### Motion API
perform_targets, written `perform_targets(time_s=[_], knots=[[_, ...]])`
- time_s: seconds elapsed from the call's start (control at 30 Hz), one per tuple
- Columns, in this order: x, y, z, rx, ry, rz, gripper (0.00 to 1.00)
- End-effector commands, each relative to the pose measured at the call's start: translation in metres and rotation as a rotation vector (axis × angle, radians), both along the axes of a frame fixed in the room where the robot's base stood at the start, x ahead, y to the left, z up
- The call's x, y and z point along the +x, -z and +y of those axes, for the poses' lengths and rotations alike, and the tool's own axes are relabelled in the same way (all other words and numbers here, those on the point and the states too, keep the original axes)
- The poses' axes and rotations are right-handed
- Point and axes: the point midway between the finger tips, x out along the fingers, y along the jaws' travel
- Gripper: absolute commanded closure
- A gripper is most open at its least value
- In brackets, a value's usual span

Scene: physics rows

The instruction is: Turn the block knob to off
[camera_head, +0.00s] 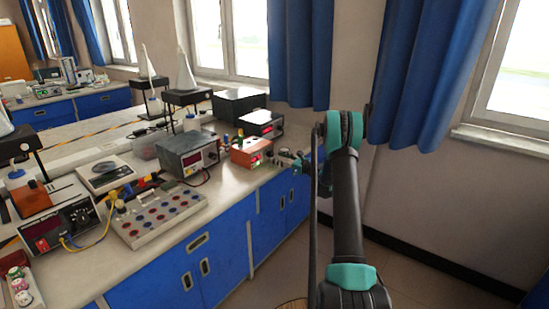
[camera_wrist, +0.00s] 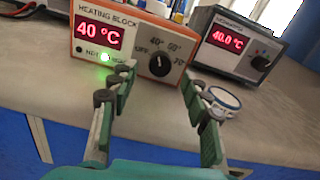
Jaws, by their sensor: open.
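The knob's exact pointing is hard to tell. My gripper (camera_wrist: 155,80) is open, its two green fingers apart, in front of the box and apart from the knob. In the head view the orange heating block (camera_head: 250,152) stands near the bench's right end, beside my arm.
A dark unit reading 40.0 °C (camera_wrist: 240,45) stands right of the block. A round white and blue item (camera_wrist: 222,98) lies by the right finger. A grey instrument (camera_head: 188,153) and a board with coloured sockets (camera_head: 160,212) stand farther left on the bench (camera_head: 215,200).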

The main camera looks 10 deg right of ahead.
Motion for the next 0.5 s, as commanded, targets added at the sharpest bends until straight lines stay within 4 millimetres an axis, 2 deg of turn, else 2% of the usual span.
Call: perform_targets(time_s=[0.2,0.5], knots=[[0.017,0.000,0.018,0.000,-0.001,0.000,0.52],[0.021,0.000,0.021,0.000,0.001,0.000,0.52]])
